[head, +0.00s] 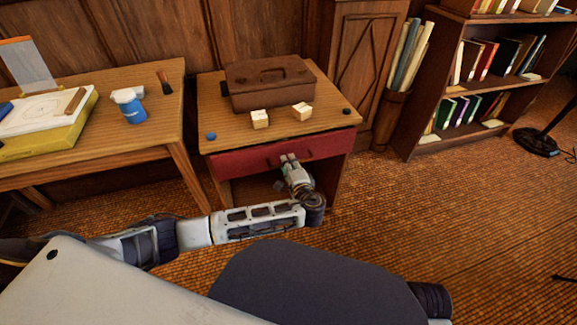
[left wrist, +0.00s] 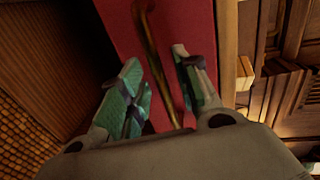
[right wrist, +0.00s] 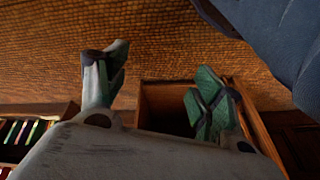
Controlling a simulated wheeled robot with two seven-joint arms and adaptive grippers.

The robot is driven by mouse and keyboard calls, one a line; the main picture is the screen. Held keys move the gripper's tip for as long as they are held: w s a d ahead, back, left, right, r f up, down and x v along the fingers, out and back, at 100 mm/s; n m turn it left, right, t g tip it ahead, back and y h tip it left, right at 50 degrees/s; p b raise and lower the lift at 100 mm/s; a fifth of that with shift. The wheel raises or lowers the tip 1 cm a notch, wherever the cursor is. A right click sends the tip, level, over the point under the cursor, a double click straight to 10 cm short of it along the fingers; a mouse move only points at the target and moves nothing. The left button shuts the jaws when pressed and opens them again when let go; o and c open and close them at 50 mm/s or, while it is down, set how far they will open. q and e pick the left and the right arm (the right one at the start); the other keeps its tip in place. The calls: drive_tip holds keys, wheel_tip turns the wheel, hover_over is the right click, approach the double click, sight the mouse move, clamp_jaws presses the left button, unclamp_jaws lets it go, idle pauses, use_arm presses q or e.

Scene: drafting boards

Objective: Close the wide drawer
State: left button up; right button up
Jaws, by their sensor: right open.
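The wide drawer has a red front (head: 240,162) under the top of a small wooden cabinet. Whether it stands slightly out or flush is hard to tell. Its brass-coloured handle (left wrist: 152,45) runs between the fingers of my left gripper (left wrist: 160,75) in the left wrist view. Those fingers are apart on either side of the handle, close to the red front. In the head view my left gripper (head: 289,159) covers part of the handle. My right gripper (right wrist: 155,80) is open and empty in the right wrist view; it is not visible in the head view.
On the cabinet top (head: 225,127) are a brown toolbox (head: 270,88), two pale blocks and small knobs. An open compartment lies below the drawer. A table (head: 160,125) with a blue spray bottle (head: 131,108) stands left, a bookshelf (head: 430,143) right.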

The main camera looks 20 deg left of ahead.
use_arm(q)
drive_tip(key=shift+w+a, duration=0.25)
drive_tip(key=shift+w, duration=0.15)
use_arm(e)
drive_tip(key=shift+w+a+r, duration=0.1)
drive_tip(key=shift+w+r, duration=0.05)
drive_tip(key=shift+r, duration=0.6)
use_arm(q)
drive_tip(key=shift+c, duration=0.4)
drive_tip(key=shift+f, duration=0.1)
clamp_jaws()
use_arm(e)
drive_tip(key=shift+f, duration=0.1)
